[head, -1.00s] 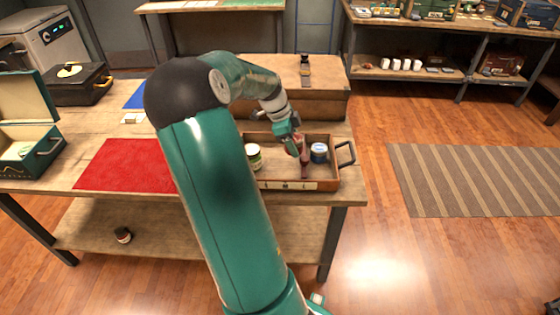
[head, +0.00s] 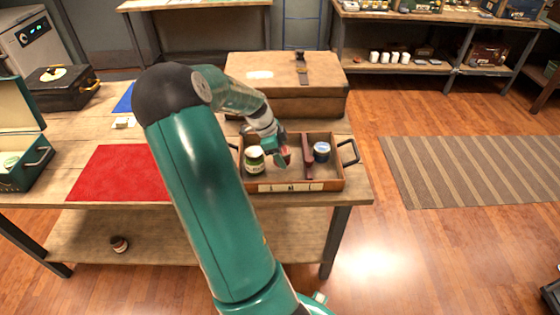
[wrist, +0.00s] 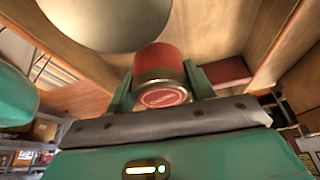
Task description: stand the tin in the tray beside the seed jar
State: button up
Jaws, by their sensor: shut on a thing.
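The tray (head: 272,186) is a wooden box with a dark handle, standing on the bench. A red divider (head: 308,166) splits it. A jar with a pale lid and green label (head: 254,160), seemingly the seed jar, stands in the left compartment. My gripper (head: 284,157) is low over that compartment, just right of the jar. In the wrist view its green fingers are shut on a red tin (wrist: 159,65), with wooden tray walls around it. A large grey disc (wrist: 105,20), perhaps the jar's lid, is close by. Whether the tin touches the tray floor is hidden.
A blue tin (head: 321,151) stands in the right compartment. A wooden case (head: 285,85) is close behind the tray. A red mat (head: 118,173) lies on the bench to the left.

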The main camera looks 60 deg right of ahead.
jog(key=shift+w+f, duration=0.15)
jog(key=shift+f, duration=0.7)
jog(key=shift+w+f, duration=0.1)
jog(key=shift+f, duration=0.75)
jog(key=shift+f, duration=0.15)
jog(key=o, duration=1)
jog(key=v, duration=1.2)
jog(key=shift+w, duration=0.1)
